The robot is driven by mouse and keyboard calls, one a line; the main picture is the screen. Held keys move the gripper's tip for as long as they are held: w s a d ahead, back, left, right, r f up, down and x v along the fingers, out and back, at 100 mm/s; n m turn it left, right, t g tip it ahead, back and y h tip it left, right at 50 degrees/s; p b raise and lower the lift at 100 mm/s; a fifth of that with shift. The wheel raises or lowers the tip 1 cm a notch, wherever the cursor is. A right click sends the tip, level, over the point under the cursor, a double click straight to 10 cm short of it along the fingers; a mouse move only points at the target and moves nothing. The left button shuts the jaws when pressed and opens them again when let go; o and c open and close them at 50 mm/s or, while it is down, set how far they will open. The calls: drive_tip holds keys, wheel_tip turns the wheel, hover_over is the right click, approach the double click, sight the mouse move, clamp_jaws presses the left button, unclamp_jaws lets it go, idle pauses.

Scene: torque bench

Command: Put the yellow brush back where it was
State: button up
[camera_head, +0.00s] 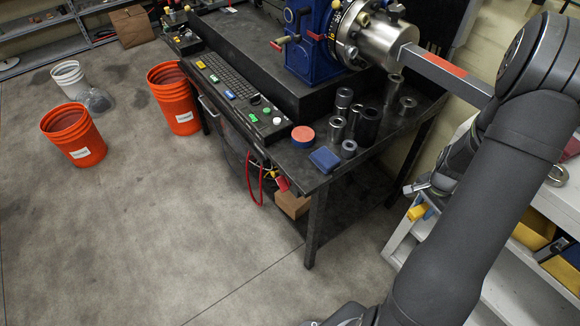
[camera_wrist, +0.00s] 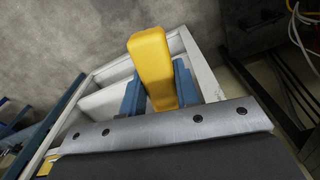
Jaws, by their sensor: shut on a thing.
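The yellow brush (camera_wrist: 150,62) stands out between the two blue fingers of my gripper (camera_wrist: 158,92) in the wrist view. My gripper is shut on it, with one finger on each side. Only a smooth yellow block-like part of the brush shows; I see no bristles. In the head view, my gripper (camera_head: 416,197) is at the right, above the left end of a white shelf unit (camera_head: 398,250). A small yellow part of the brush (camera_head: 417,212) shows just below it. I cannot tell whether the brush touches the shelf unit.
The dark workbench (camera_head: 320,180) holds a blue machine (camera_head: 318,50), a keyboard (camera_head: 228,82), several metal sockets and a round red-topped tin (camera_head: 302,135). Orange buckets (camera_head: 75,138) stand on the floor at the left. The floor in front of the bench is clear.

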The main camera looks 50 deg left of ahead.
drive_tip(key=w+d+r+n, duration=0.2)
drive_tip(key=w+d, duration=0.4)
drive_tip(key=d, duration=0.5)
drive_tip(key=s+a+r, duration=0.2)
drive_tip(key=a+r, duration=0.1)
drive_tip(key=a, duration=0.7)
drive_tip(key=s+a+r, duration=0.2)
drive_tip(key=s+a, duration=0.1)
drive_tip(key=a, duration=0.7)
drive_tip(key=s+a+r, duration=0.3)
drive_tip(key=s+a, duration=0.5)
drive_tip(key=a, duration=0.1)
drive_tip(key=s+a+r, duration=0.3)
drive_tip(key=s+a, duration=0.4)
drive_tip(key=a, duration=0.2)
hover_over(290, 167)
drive_tip(key=f, duration=0.6)
drive_tip(key=shift+w+d+f, duration=0.1)
drive_tip(key=shift+d+f, duration=0.1)
drive_tip(key=shift+f, duration=0.1)
drive_tip(key=shift+a+f, duration=0.25)
drive_tip(key=shift+f, duration=1.9)
drive_tip(key=shift+f, duration=0.1)
